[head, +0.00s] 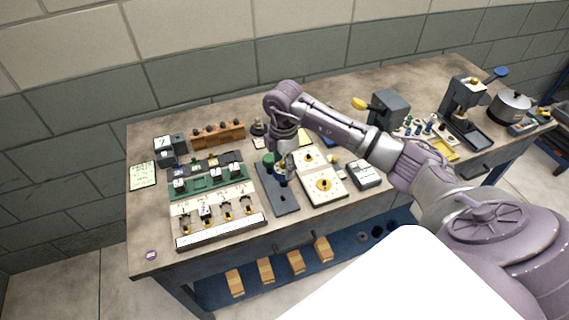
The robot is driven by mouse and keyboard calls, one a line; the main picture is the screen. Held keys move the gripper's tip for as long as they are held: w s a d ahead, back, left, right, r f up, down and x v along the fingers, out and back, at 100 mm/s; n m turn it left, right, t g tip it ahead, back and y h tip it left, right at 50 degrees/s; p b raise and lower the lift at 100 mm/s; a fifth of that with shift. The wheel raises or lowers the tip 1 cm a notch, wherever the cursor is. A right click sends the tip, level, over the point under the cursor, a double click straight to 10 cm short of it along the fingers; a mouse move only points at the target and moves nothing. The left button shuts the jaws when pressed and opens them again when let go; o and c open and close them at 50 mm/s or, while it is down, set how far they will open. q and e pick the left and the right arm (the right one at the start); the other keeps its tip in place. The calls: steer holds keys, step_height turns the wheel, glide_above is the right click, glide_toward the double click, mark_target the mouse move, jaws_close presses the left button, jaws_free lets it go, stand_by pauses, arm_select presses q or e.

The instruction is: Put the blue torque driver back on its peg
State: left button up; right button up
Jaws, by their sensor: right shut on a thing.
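My right gripper (284,163) points down over the left-middle of the workbench, above a dark grey plate (284,204). It is shut on a small dark blue item (283,180), which looks like the blue torque driver. The gripper and wrist hide its upper part. Its lower end is over or on the plate; I cannot tell whether it touches. A green knob-like thing (268,158) stands just left of the gripper. I cannot make out which peg belongs to the driver. My left gripper is not in view.
A white rack (220,232) with several black and yellow pieces stands left, with a green rack (208,183) behind it. White boards with yellow discs (324,185) lie right of the plate. A wooden block (218,136) stands behind. My right arm crosses the bench's right half.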

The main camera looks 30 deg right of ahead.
steer(key=shift+d, duration=0.1)
steer(key=shift+w+a+f+b, duration=0.1)
steer(key=shift+a+f+b, duration=0.6)
steer(key=shift+f+b, duration=0.05)
steer(key=shift+d+f+b, duration=0.2)
steer(key=shift+f+b, duration=0.4)
steer(key=shift+f, duration=0.25)
steer(key=shift+d+f+b, duration=0.15)
steer(key=shift+f+b, duration=0.45)
steer(key=shift+f, duration=0.2)
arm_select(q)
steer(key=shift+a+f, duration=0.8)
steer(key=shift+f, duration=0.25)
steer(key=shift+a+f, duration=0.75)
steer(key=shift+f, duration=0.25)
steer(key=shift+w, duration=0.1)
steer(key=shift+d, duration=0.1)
arm_select(e)
steer(key=shift+f, duration=0.3)
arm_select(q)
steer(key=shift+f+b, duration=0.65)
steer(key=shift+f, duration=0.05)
arm_select(e)
steer(key=shift+f, duration=0.95)
steer(key=o, duration=1.4)
steer(key=shift+c, duration=0.2)
